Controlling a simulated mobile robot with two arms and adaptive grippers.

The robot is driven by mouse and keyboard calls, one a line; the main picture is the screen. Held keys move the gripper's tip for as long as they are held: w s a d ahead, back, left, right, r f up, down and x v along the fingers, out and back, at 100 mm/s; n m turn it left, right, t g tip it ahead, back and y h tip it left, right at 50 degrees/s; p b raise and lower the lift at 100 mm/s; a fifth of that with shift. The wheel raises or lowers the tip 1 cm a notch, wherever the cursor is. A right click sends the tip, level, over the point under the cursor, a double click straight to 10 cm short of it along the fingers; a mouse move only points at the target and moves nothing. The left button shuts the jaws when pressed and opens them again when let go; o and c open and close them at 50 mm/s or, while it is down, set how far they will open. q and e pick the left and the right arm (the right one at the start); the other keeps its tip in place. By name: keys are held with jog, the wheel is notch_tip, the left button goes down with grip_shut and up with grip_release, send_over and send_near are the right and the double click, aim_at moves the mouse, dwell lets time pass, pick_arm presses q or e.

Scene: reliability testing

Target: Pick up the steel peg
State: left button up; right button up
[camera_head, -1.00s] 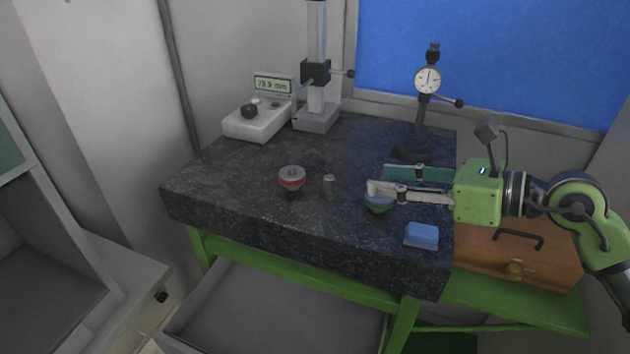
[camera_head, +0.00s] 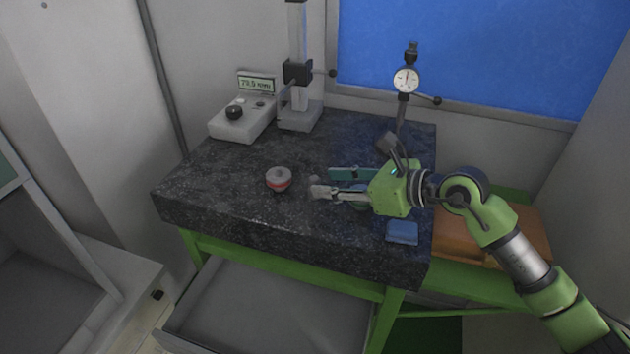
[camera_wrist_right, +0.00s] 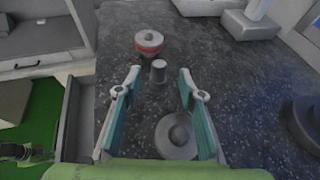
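The steel peg (camera_wrist_right: 158,71) is a small grey upright cylinder on the dark granite table. In the right wrist view it stands at the mouth of my right gripper (camera_wrist_right: 159,77), roughly midway between the fingertips. In the head view the peg (camera_head: 314,182) shows only partly, at the fingertips of my right gripper (camera_head: 325,183). That gripper is open, with clear gaps between the peg and both teal-padded fingers.
A round grey part with a red band (camera_head: 279,179) stands just left of the peg. Another round grey part (camera_wrist_right: 178,136) sits beneath the right gripper. A blue block (camera_head: 402,232) lies near the front right edge. A dial gauge stand (camera_head: 406,80) stands at the back.

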aim_at(319, 181)
jog(key=p+x, duration=0.1)
jog(key=x, duration=0.2)
jog(key=shift+a, duration=0.2)
jog(key=shift+d, duration=0.1)
jog(key=shift+c, duration=0.3)
grip_shut()
jog(key=shift+r, duration=0.15)
